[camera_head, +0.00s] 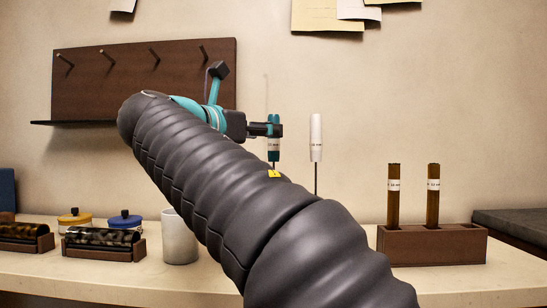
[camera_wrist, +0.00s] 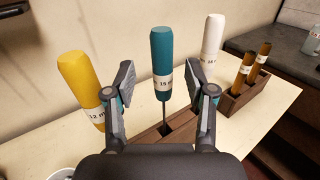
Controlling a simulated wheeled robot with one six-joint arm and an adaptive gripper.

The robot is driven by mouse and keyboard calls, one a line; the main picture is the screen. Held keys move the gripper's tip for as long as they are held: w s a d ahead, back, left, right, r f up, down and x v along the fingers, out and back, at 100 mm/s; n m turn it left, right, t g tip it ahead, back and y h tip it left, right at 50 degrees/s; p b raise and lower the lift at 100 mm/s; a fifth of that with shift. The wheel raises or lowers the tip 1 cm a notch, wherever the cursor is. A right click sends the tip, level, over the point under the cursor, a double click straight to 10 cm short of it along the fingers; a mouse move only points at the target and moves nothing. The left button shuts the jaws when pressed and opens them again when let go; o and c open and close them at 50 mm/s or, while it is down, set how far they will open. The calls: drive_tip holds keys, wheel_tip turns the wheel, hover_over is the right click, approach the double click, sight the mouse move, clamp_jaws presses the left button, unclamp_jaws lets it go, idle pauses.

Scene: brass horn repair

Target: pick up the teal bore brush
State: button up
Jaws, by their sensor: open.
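The teal bore brush stands upright on its thin rod. In the wrist view its teal handle (camera_wrist: 162,52) with a white label is at the centre, and the rod runs down into a slot of a brown wooden block (camera_wrist: 150,138). My gripper (camera_wrist: 160,80) is open, with one finger on each side of the handle and a visible gap on both sides. In the head view my gripper (camera_head: 266,129) is at the teal handle (camera_head: 273,149). My arm hides the lower rod and the block there.
A yellow-handled brush (camera_wrist: 77,82) stands close to my left finger, and a white-handled one (camera_wrist: 212,40) stands beyond the right finger. A wooden rack (camera_head: 430,246) holds two amber tubes at right. A white cup (camera_head: 180,240) and two lidded jars stand at left on the pale bench.

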sight(274, 161)
drive_tip(key=x, duration=0.4)
drive_tip(key=shift+d, duration=0.15)
drive_tip(key=shift+c, duration=0.3)
clamp_jaws()
drive_tip(key=shift+r, duration=0.1)
